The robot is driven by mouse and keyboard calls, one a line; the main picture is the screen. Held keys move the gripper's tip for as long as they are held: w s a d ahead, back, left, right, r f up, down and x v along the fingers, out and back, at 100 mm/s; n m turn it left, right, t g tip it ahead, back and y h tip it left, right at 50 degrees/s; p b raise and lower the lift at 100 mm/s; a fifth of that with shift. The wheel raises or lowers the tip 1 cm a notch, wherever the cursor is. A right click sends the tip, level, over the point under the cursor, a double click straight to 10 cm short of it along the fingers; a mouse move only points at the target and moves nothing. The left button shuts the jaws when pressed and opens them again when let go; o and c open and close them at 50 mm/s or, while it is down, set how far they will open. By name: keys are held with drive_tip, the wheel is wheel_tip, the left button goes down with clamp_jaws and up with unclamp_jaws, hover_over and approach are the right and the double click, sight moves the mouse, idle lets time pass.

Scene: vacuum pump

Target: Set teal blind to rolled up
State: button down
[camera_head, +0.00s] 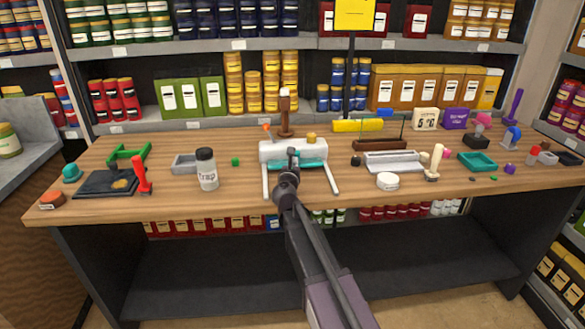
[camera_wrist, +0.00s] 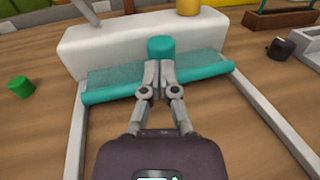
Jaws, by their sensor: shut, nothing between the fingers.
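The teal blind (camera_wrist: 112,80) hangs along the front of a white housing (camera_wrist: 115,45) between two pale rails on the wooden table. Only a short band of it shows below the housing, with a thicker teal bar at its lower edge. A teal rounded tab (camera_wrist: 161,47) stands at its middle, just beyond my fingertips. In the head view the blind (camera_head: 311,164) is partly hidden by my gripper (camera_head: 292,153). In the wrist view my gripper (camera_wrist: 160,68) is shut and empty, its tips over the blind's middle. Whether they touch it, I cannot tell.
A green block (camera_wrist: 20,86) lies left of the left rail. A grey tray (camera_head: 393,162) and a round white container (camera_head: 388,181) are to the right. The wood between the rails is clear.

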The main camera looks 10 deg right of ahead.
drive_tip(key=shift+w+d, duration=0.1)
drive_tip(key=shift+w, duration=0.2)
drive_tip(key=shift+w+r, duration=0.1)
drive_tip(key=shift+w, duration=2.3)
drive_tip(key=shift+s, duration=0.55)
drive_tip(key=v, duration=1.3)
drive_tip(key=shift+s, duration=0.15)
